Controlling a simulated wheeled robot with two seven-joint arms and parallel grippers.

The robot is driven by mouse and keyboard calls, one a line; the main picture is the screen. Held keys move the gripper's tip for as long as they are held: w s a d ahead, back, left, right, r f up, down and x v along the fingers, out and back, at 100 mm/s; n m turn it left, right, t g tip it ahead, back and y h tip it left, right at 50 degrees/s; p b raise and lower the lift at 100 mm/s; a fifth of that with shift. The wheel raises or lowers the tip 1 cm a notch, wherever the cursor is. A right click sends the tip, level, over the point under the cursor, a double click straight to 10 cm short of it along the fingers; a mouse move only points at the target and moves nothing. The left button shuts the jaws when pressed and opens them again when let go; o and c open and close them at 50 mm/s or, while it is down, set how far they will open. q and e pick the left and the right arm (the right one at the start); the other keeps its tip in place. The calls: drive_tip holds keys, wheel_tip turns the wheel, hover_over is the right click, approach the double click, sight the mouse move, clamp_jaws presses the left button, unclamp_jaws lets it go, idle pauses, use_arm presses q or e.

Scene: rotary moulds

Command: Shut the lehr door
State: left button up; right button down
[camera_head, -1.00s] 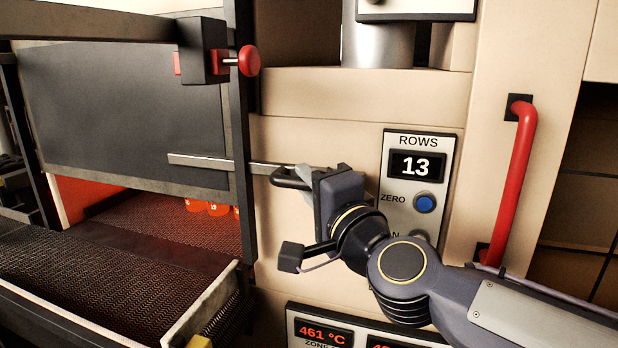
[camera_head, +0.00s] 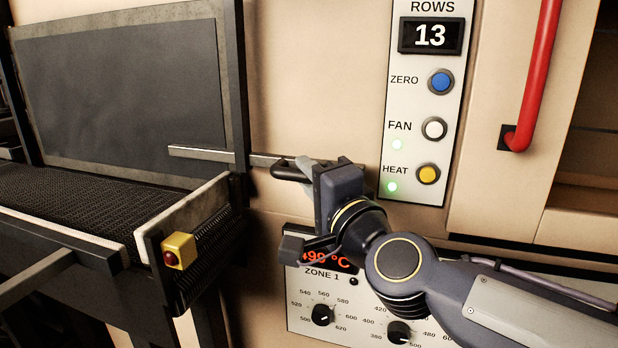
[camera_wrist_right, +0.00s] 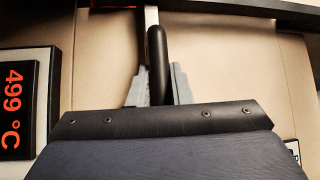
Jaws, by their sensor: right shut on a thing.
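The lehr door (camera_head: 120,90) is a dark grey panel in a frame at the left of the head view. Its lower edge is down near the mesh belt (camera_head: 75,205), and no opening shows under it. A flat metal bar (camera_head: 205,155) runs right from the door to a black handle (camera_head: 285,172). My right gripper (camera_head: 304,172) is shut on this handle. In the right wrist view the handle (camera_wrist_right: 157,60) stands between the two grey fingers (camera_wrist_right: 157,85). My left gripper is not in view.
A control panel (camera_head: 408,185) with ROWS 13 and ZERO, FAN and HEAT buttons is on the wall right of the gripper. A zone dial panel (camera_head: 300,315) lies below the arm. A red grab bar (camera_head: 537,75) is at the right. A yellow button box (camera_head: 180,249) sits at the belt's end.

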drive_tip(key=shift+f, duration=0.5)
drive_tip(key=c, duration=1.4)
unclamp_jaws()
drive_tip(key=shift+o, duration=0.4)
drive_tip(key=shift+r, duration=0.15)
drive_tip(key=shift+s, duration=0.1)
drive_tip(key=v, duration=0.7)
drive_tip(key=shift+s+d+p, duration=0.25)
drive_tip(key=shift+p, duration=0.15)
